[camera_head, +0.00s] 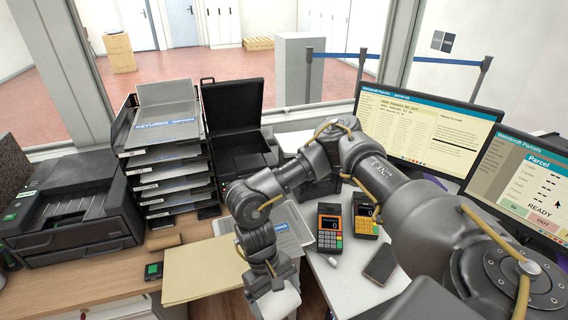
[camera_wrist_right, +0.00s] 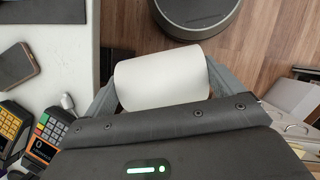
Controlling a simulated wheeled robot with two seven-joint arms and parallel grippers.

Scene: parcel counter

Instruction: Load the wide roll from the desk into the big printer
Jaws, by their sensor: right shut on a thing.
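The wide roll (camera_wrist_right: 162,78) is a plain white cylinder between the two grey fingers of my right gripper (camera_wrist_right: 160,84) in the right wrist view. The fingers are shut on its two ends, and the wood floor and my dark round base show beyond it. In the head view the roll (camera_head: 278,305) is a white shape at the bottom edge, below my right gripper (camera_head: 270,290), partly cut off. A black printer with its lid raised (camera_head: 238,150) stands at the back of the desk, beyond my right arm. Its inside is partly hidden. My left gripper is not in view.
A stack of paper trays (camera_head: 170,165) stands left of the open printer, and another black printer (camera_head: 70,215) at far left. Card terminals (camera_head: 330,228), a phone (camera_head: 381,264) and monitors (camera_head: 425,130) are on the right. A tan folder (camera_head: 200,270) lies in front.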

